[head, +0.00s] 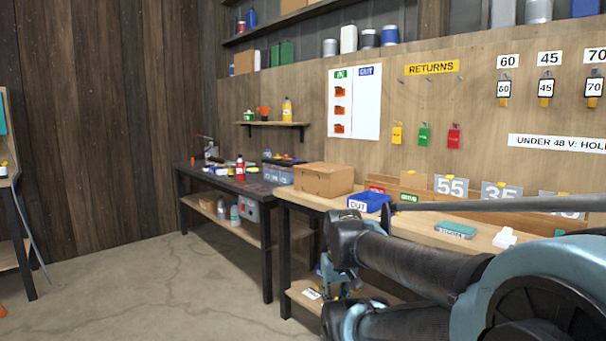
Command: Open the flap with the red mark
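I cannot make out a flap with a red mark for certain. A closed brown cardboard box (323,179) sits on the near workbench, and no red mark shows on its visible faces. A small red label (377,188) shows just right of the box, partly hidden behind a blue bin (369,202). A green label (409,197) is to its right. My arm's dark and light-blue links fill the lower right and hide part of the bench. My gripper does not show clearly anywhere.
The near workbench (436,216) carries a teal-topped block (456,230) and grey number plates (451,187). A dark bench (215,180) with bottles and tools stands further left. Red, green and yellow tags hang on the board (490,105). The concrete floor (150,280) at left is clear.

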